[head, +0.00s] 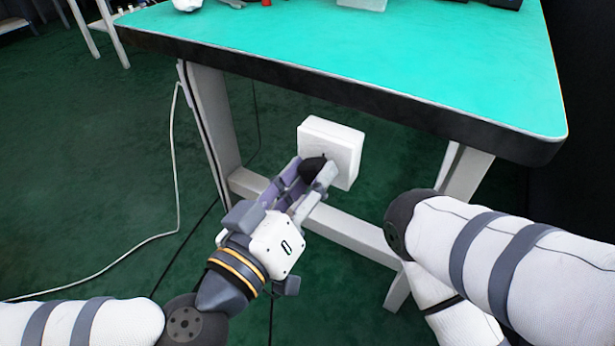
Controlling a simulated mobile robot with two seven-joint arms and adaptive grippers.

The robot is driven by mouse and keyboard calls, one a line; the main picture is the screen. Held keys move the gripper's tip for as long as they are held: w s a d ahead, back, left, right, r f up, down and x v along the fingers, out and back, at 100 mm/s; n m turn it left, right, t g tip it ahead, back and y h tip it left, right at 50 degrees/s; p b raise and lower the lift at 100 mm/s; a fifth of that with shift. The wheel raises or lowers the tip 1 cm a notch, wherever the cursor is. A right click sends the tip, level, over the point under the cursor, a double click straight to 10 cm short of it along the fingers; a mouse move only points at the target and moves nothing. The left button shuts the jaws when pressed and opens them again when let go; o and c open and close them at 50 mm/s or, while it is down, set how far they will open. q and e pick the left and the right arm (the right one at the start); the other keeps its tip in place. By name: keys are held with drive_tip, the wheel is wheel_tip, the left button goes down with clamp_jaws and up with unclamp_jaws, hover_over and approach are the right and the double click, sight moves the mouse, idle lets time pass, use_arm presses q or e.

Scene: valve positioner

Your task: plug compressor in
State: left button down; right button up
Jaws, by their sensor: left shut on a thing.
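A white box (343,142), which looks like a socket outlet, sits under the front edge of the table by its crossbar. My left gripper (315,176) is shut on a black plug (313,169), right in front of the box's face. The plug appears to touch the box, but the gripper fingers hide most of it, and I cannot tell how deep it sits. My right arm comes in from the right, and its gripper is out of view. The compressor is not clearly visible.
The green-topped table (400,62) with a thick dark edge overhangs the box. Its grey leg (212,120) and crossbar (345,228) stand close to my left gripper. A white cable (172,150) hangs at the left, and dark cables run over the green floor. Several items lie at the table's back.

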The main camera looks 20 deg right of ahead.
use_arm(q)
drive_tip(key=shift+w+d, duration=0.2)
drive_tip(key=shift+d, duration=0.05)
drive_tip(key=c, duration=1.1)
unclamp_jaws()
drive_tip(key=shift+o, duration=0.2)
